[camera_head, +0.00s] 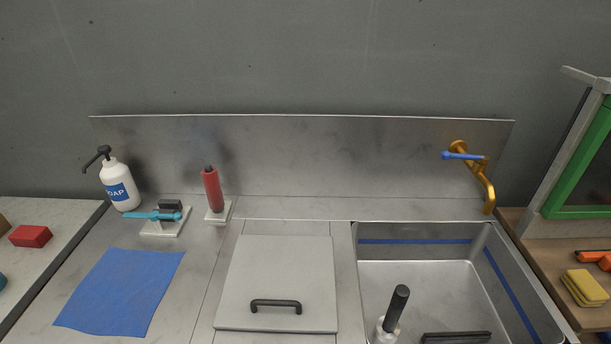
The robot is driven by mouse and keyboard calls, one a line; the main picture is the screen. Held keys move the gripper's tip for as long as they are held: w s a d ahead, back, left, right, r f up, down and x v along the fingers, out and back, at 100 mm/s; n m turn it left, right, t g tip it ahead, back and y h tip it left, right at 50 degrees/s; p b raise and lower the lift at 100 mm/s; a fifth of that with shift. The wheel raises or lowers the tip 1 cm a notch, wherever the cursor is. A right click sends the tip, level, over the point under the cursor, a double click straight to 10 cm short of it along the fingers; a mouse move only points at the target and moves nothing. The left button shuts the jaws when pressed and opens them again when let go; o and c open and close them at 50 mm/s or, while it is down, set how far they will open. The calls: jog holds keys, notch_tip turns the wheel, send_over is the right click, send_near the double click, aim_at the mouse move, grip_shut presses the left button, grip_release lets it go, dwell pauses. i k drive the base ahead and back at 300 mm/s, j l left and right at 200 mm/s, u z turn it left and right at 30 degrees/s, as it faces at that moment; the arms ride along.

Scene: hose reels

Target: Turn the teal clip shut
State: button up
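The teal clip (148,216) is a thin bar at the back left of the counter. It lies roughly level in the picture, its long end reaching left past a white base plate (163,230). Its right end sits at a small dark block (171,205) on that plate. The clip is small in this view, and I cannot tell how its end meets the block.
A soap bottle (119,186) stands close behind the clip's left end, and a red cylinder (212,190) stands to its right. A blue cloth (121,292) lies in front. A handled lid (278,276) and a steel sink (413,275) are farther right.

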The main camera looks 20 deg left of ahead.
aim_at(154, 216)
jog(key=k+j+u, duration=0.15)
jog(key=j, duration=0.2)
jog(key=k+j+u, duration=0.15)
jog(key=j, duration=0.2)
jog(key=u, duration=1.3)
